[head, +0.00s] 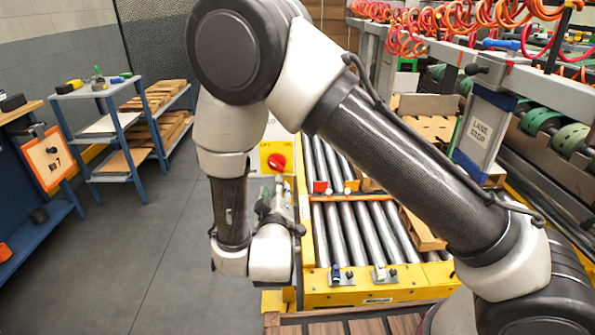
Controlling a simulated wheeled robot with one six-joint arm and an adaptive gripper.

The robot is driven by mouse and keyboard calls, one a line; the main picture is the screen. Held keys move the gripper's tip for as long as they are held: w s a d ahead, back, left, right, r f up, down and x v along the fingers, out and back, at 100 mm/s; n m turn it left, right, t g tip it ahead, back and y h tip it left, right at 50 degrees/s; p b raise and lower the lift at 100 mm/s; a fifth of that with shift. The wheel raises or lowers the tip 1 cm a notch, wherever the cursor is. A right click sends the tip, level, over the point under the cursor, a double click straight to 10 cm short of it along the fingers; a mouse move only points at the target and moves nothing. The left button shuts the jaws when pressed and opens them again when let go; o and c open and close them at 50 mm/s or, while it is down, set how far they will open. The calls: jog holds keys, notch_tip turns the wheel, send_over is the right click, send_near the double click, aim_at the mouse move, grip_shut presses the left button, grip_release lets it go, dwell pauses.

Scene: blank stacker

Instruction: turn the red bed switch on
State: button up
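My gripper (277,186) is just below the knob in the picture, pointing away from me toward the box. The fingers are small and partly hidden by my wrist, so I cannot tell whether they are open or whether they touch the knob. No object shows in the gripper.
A yellow frame (380,290) with small clamps edges the rollers. Wooden boards (424,230) lie on the right. A blue shelf rack (120,150) and an orange sign board (48,158) stand left. The grey floor (150,250) between is clear. My arm crosses the middle of the view.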

aim_at(277, 167)
jog(key=shift+n+t, duration=0.3)
jog(key=shift+t, duration=0.2)
jog(key=w, duration=0.2)
jog(key=w+r, duration=0.1)
jog(key=w, duration=0.2)
jog(key=w+r, duration=0.1)
jog(key=w, duration=0.2)
jog(key=shift+d, duration=0.25)
jog(key=shift+c, duration=0.4)
grip_shut()
